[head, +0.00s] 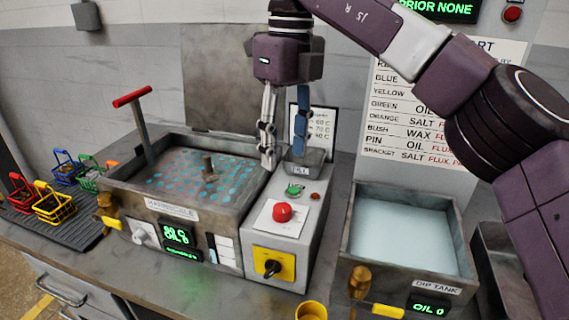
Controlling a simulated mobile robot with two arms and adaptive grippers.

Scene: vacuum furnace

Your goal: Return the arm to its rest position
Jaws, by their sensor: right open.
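My right arm comes in from the right and reaches across the upper middle of the head view. My right gripper (283,135) points down and is open, with one pale finger and one blue finger apart. Nothing shows between the fingers. It hangs over the back of the grey control box, beside the wash tank's right rear corner. I cannot tell whether the fingertips touch anything. My left gripper is not in view.
The wash tank (180,213) has a red-handled lever (140,115). The control box (290,235) carries a red button (282,212) and yellow switch. The dip tank (400,262) stands right. Coloured baskets (55,207) sit left on a dark mat. A wall chart (440,100) hangs behind.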

